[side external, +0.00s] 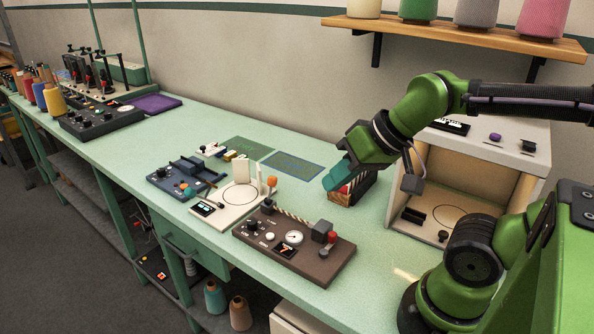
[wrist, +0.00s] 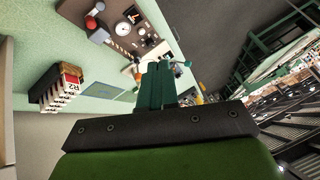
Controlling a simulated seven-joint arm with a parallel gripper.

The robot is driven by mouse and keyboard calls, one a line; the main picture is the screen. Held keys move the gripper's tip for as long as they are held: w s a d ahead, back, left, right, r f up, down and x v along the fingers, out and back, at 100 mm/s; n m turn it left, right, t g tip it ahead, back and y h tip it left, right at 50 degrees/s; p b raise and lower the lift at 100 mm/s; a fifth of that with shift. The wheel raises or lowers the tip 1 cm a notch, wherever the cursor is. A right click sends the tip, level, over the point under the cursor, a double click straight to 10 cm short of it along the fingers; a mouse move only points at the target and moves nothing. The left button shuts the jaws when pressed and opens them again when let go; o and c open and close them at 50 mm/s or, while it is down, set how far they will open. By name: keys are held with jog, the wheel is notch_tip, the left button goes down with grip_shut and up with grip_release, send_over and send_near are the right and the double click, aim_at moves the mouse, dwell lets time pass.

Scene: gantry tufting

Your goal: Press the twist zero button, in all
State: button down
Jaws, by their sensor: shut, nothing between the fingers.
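The brown twist device (side external: 310,262) stands at the front of the bench in the side view, with a striped twisted cord, a round white dial (side external: 293,237), a red-topped lever (side external: 332,236) and small pale round buttons (side external: 252,225) on its top. Their labels are too small to read, so I cannot tell which is twist zero. The device also shows at the top of the wrist view (wrist: 105,30). My gripper (side external: 334,181), with teal fingers, is shut and empty, above the bench behind and right of the device, apart from it. The fingers also show in the wrist view (wrist: 160,66).
A striped box (side external: 350,192) stands right beside or behind my gripper; contact is unclear. A cream open-fronted cabinet (side external: 500,160) is at right. A cream device (side external: 232,203) and blue-grey device (side external: 180,180) stand left of the brown one. Bare bench lies between gripper and brown device.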

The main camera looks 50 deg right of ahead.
jog(key=m+y, duration=0.4)
jog(key=m, duration=1.1)
send_over(270, 236)
notch_tip(270, 236, down, 11)
jog(key=shift+s+d, duration=0.3)
jog(key=shift+d, duration=0.05)
jog(key=shift+f, duration=4.35)
jog(key=shift+f, duration=0.1)
jog(key=shift+f, duration=0.3)
